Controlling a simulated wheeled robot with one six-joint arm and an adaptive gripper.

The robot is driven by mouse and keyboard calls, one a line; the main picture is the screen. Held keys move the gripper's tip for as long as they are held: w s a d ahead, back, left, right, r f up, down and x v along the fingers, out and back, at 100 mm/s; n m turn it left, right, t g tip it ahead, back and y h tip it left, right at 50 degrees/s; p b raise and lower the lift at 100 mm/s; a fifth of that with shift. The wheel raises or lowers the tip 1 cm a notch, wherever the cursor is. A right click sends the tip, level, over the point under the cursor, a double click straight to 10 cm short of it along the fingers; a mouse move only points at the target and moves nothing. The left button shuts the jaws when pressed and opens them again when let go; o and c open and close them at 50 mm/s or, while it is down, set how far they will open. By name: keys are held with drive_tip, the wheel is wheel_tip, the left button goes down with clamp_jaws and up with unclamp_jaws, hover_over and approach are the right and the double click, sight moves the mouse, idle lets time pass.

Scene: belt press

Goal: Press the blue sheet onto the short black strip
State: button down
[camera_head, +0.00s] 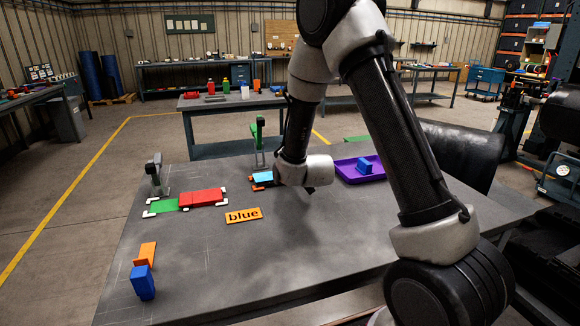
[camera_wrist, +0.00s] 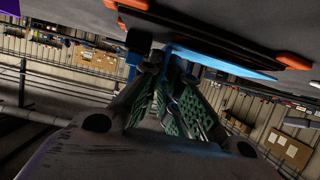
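The light blue sheet (camera_head: 262,177) is over the far middle of the grey table, just left of my gripper (camera_head: 279,178). In the wrist view the sheet (camera_wrist: 228,63) runs right from between the fingertips of my gripper (camera_wrist: 168,65), which look closed on its near end. The short black strip (camera_wrist: 205,32) lies along the table, with orange corner pieces (camera_wrist: 293,61) at its ends. The sheet is close beside or over the strip; I cannot tell whether they touch. In the head view my wrist hides part of this spot.
Green (camera_head: 165,205) and red (camera_head: 203,198) sheets lie at left among white corners, near a grey stand (camera_head: 156,172). A green-topped stand (camera_head: 259,138) is behind the blue sheet. The "blue" sign (camera_head: 243,215), purple tray (camera_head: 349,178) and blue block (camera_head: 143,283) are on the table. Its front middle is clear.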

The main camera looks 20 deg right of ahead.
drive_tip(key=shift+f, duration=0.4)
idle(1.0)
drive_tip(key=c, duration=1.6)
unclamp_jaws()
drive_tip(key=shift+o, duration=0.2)
drive_tip(key=v, duration=0.7)
drive_tip(key=shift+s+r, duration=0.1)
drive_tip(key=shift+s, duration=0.15)
drive_tip(key=o, duration=0.4)
